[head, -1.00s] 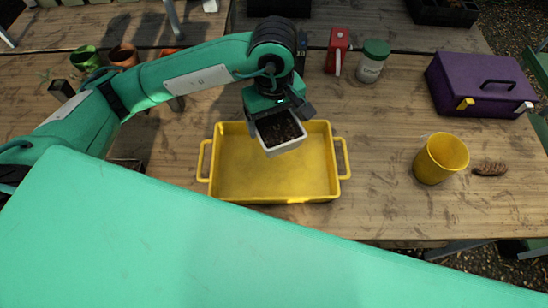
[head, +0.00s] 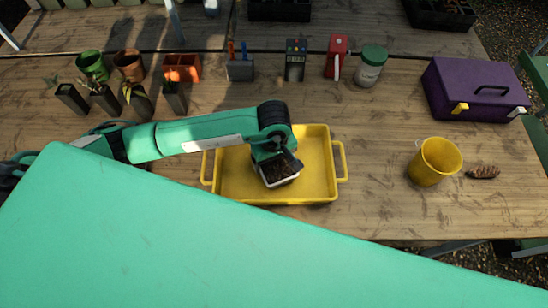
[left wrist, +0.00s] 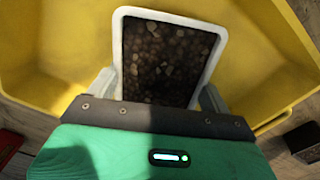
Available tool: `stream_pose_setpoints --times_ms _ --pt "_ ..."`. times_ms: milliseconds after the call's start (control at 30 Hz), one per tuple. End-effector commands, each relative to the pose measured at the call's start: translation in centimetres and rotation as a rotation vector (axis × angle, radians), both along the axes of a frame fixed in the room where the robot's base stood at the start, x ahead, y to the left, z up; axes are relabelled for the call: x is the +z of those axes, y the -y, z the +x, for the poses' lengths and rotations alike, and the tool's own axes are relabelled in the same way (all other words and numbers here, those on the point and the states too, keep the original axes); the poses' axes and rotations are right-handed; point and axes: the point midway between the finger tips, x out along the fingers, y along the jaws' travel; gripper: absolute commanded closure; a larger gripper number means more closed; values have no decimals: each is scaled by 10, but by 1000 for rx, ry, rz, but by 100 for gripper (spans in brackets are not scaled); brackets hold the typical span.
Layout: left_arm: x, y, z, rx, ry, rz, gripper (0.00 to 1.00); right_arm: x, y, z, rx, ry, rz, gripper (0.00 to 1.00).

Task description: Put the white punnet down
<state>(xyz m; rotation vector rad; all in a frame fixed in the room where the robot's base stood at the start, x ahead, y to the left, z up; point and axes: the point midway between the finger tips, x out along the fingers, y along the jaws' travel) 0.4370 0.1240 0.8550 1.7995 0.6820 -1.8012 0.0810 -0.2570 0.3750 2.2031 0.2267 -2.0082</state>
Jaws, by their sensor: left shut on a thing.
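The white punnet (head: 281,181), filled with dark soil, is over the inside of the yellow tray (head: 317,184). I cannot tell whether it touches the tray floor. In the left wrist view the punnet's white rim and brown soil (left wrist: 158,65) sit between my two grey fingers (left wrist: 160,92), with the yellow tray (left wrist: 50,50) around. The lower part of the punnet is hidden in the wrist view. My right gripper is not in view.
A yellow cup (head: 434,163) and a pine cone (head: 484,172) stand right of the tray. A purple toolbox (head: 472,90), a green-lidded jar (head: 370,68) and several pots (head: 130,66) stand farther back. The tray's right half is empty.

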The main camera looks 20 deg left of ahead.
Motion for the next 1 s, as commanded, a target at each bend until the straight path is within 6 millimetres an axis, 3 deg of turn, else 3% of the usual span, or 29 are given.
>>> stream_pose_setpoints --times_ms 367,400,467,833,1000 --pt "-5 0 1 0 3 0 48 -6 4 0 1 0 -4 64" --pt "-3 0 1 0 1 0 11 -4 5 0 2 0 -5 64" --pt "-3 0 0 0 1 0 0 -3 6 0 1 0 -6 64" --pt "3 0 1 -1 3 -1 0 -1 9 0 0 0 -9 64" --pt "33 0 2 -2 8 -1 0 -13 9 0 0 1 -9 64"
